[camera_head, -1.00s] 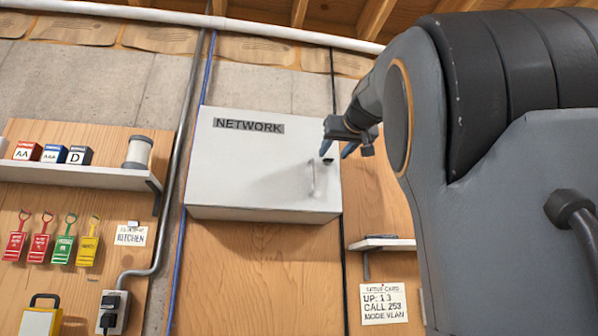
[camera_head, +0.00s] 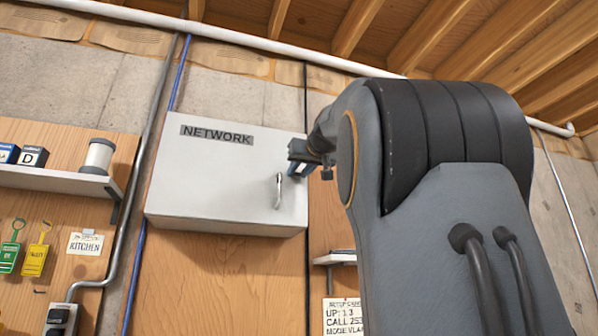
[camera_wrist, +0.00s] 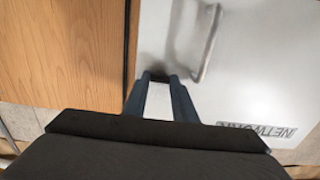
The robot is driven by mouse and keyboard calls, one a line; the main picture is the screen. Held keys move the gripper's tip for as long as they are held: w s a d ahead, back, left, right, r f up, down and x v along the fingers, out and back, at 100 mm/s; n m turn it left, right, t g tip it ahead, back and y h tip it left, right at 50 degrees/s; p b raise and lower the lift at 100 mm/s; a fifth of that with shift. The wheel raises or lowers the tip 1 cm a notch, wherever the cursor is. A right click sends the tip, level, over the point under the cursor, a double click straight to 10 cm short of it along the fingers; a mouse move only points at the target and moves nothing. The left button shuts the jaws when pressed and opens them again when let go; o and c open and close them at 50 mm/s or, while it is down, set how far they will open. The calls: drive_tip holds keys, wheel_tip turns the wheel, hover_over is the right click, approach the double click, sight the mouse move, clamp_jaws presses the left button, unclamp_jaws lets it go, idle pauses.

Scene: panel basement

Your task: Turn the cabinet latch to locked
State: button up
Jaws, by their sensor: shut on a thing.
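The white cabinet (camera_head: 215,190) marked NETWORK hangs on the wall and its door is shut. My gripper (camera_head: 295,174) is at the right edge of the door, up and right of the metal pull handle (camera_head: 278,190). In the wrist view, the two dark blue fingers of my gripper (camera_wrist: 160,80) reach the door face. A small dark latch (camera_wrist: 158,76) shows between the fingertips, and the gripper is shut on it. The fingers cover most of the latch, so its angle cannot be told. The handle also shows in the wrist view (camera_wrist: 208,45), apart from the fingers.
A shelf (camera_head: 60,180) with boxes and a spool is at left, above hanging tags. A small shelf (camera_head: 335,259) and a setup card (camera_head: 342,315) are below right of the cabinet. A conduit (camera_head: 140,180) runs left of the cabinet.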

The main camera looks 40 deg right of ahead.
drive_tip(key=m+p, duration=0.1)
drive_tip(key=m, duration=0.3)
drive_tip(key=shift+r+m+p, duration=0.1)
drive_tip(key=shift+m+p, duration=0.2)
drive_tip(key=shift+p, duration=0.05)
drive_tip(key=m+p, duration=0.2)
drive_tip(key=m, duration=0.2)
drive_tip(key=shift+m, duration=0.3)
drive_tip(key=m+p, duration=0.2)
drive_tip(key=m, duration=0.3)
drive_tip(key=shift+p, duration=0.4)
drive_tip(key=shift+m+p, duration=0.95)
drive_tip(key=shift+m, duration=0.95)
drive_tip(key=o, duration=1)
drive_tip(key=shift+o, duration=0.2)
